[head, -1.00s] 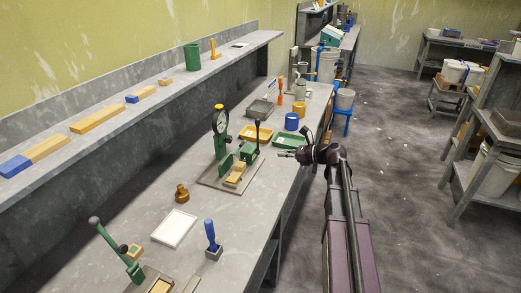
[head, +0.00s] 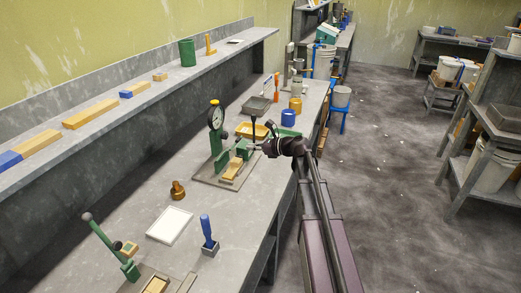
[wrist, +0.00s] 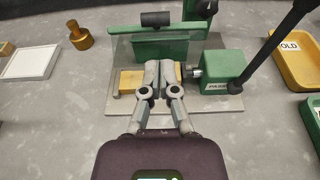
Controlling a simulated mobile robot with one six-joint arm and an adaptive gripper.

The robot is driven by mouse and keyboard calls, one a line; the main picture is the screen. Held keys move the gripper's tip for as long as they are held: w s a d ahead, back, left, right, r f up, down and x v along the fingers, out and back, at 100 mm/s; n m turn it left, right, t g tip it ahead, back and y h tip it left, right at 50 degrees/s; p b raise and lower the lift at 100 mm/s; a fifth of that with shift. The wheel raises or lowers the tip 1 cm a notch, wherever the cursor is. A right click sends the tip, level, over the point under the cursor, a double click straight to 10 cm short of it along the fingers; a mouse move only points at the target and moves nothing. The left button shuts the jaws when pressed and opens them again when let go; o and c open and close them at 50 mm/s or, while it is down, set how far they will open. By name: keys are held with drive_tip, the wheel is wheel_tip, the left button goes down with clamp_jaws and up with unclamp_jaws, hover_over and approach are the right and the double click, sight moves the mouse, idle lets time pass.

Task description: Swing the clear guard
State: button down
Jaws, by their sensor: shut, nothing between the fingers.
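The green dial-gauge fixture (head: 217,148) stands on a grey base plate on the bench. I cannot tell for sure whether that edge belongs to the clear guard. A black cylinder (wrist: 157,18) lies crosswise above the panel. A tan block (wrist: 130,82) sits in the fixture, partly behind my fingers. A green block marked PASS (wrist: 225,68) is close to the right. My gripper (wrist: 158,68) is shut and empty, over the fixture; it also shows in the head view (head: 259,147).
A brass knob (head: 178,190) and a white tray (head: 170,225) lie nearer on the bench. A yellow tray (wrist: 297,58) and a green tray stand right of the fixture in the wrist view. A black-handled lever (wrist: 272,40) rises beside the PASS block.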

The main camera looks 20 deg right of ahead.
drive_tip(key=shift+w+a+r+p, duration=0.5)
drive_tip(key=shift+w+a+r, duration=0.2)
drive_tip(key=shift+a, duration=0.25)
drive_tip(key=shift+a+r, duration=0.15)
